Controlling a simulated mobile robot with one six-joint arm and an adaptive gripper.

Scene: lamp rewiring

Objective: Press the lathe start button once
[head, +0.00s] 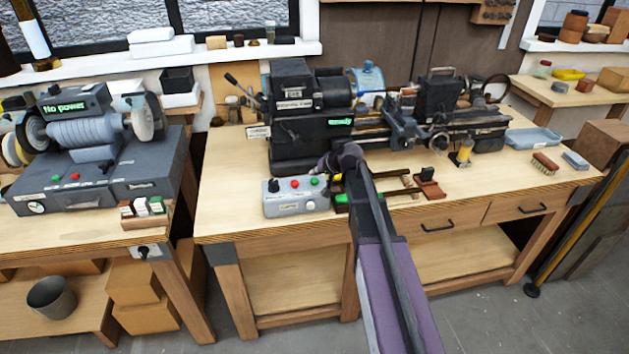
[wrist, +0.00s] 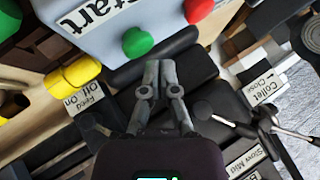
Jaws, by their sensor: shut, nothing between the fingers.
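The lathe control box (head: 297,206) is a pale grey box at the front left of the lathe bench. Its green button (head: 314,181) sits right of a red button (head: 295,184). In the wrist view the green button (wrist: 137,42) is beside the label "Start" (wrist: 88,14), and part of the red button (wrist: 198,9) shows at the top. My gripper (wrist: 159,66) is shut and empty. In that view its fingertips appear just below and right of the green button, with no visible contact. In the head view my arm hides most of the gripper.
The lathe (head: 300,130) stands behind the box, with a green "Ready" display (head: 340,121). The wrist view shows a yellow cylinder (wrist: 72,77) and levers labelled Feed and Collet close by. A brush (head: 545,162) and a blue tray (head: 533,138) lie at the right.

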